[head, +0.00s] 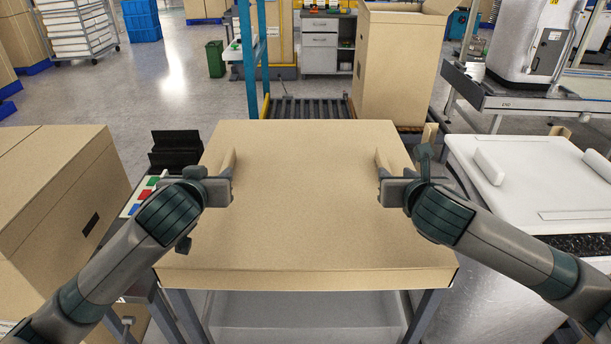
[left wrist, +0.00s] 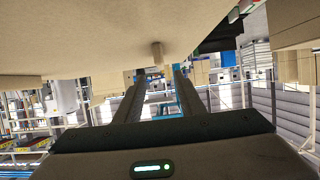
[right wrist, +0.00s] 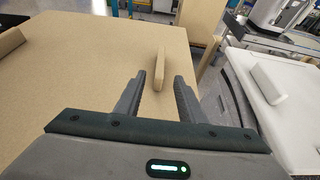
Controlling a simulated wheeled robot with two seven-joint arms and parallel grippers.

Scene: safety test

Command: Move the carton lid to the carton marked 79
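The carton lid (head: 305,200) is a wide, flat tan board with a folded front edge, lying level on a stand in front of me. It has an upright tan handle on its left (head: 229,160) and one on its right (head: 382,159). My left gripper (head: 226,180) is open just near the left handle, which also shows in the left wrist view (left wrist: 157,53). My right gripper (head: 386,178) is open just near the right handle, seen beyond the fingertips in the right wrist view (right wrist: 161,68). A tall open carton (head: 395,65) stands behind the lid; no number 79 is readable.
A closed carton (head: 65,205) with a dark label stands at the left. A roller conveyor (head: 310,107) lies behind the lid. A white-topped bench (head: 530,180) stands close on the right, with a machine (head: 530,45) behind it.

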